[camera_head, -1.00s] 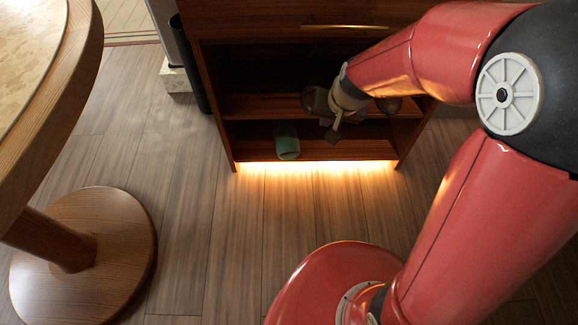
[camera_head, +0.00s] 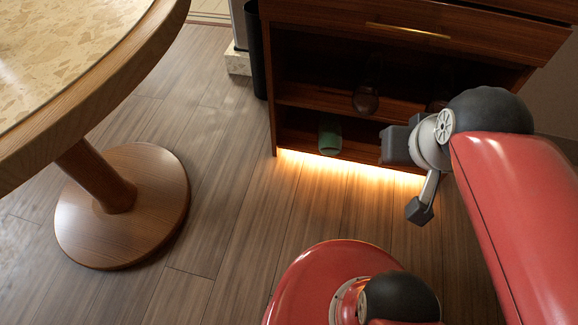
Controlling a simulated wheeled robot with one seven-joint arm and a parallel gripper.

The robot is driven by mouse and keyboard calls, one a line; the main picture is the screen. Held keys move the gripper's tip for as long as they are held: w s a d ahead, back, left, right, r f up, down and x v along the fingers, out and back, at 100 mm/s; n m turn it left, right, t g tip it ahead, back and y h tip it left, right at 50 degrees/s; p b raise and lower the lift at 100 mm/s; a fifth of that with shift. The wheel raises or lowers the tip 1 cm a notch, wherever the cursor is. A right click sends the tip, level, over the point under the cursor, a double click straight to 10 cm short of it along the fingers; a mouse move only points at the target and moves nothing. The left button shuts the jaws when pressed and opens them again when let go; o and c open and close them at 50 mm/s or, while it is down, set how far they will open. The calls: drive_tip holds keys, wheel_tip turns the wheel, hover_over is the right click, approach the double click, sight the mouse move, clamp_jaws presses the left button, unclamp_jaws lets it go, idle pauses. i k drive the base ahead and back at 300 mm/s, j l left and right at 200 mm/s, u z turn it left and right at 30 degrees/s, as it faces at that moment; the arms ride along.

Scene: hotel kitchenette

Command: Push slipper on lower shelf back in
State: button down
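A green slipper (camera_head: 330,138) lies on the lower shelf (camera_head: 364,149) of the dark wooden cabinet, towards its left side. Its rounded end faces out near the shelf's front edge; its rear part is in shadow. My gripper (camera_head: 408,178) is in front of the cabinet, to the right of the green slipper and apart from it. Its two dark fingers are spread wide with nothing between them. It hides the right part of the lower shelf.
A drawer with a brass handle (camera_head: 407,30) is above. A round table (camera_head: 120,205) stands left. The wooden floor between is clear.

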sight(330, 138)
drive_tip(key=l+u, duration=0.2)
drive_tip(key=u, duration=0.3)
drive_tip(key=l+u, duration=0.2)
drive_tip(key=u, duration=0.3)
drive_tip(key=k+l+u, duration=0.1)
drive_tip(key=u, duration=0.35)
drive_tip(key=k+l+u, duration=0.15)
drive_tip(key=u, duration=0.35)
drive_tip(key=k+l, duration=0.15)
drive_tip(key=l, duration=0.1)
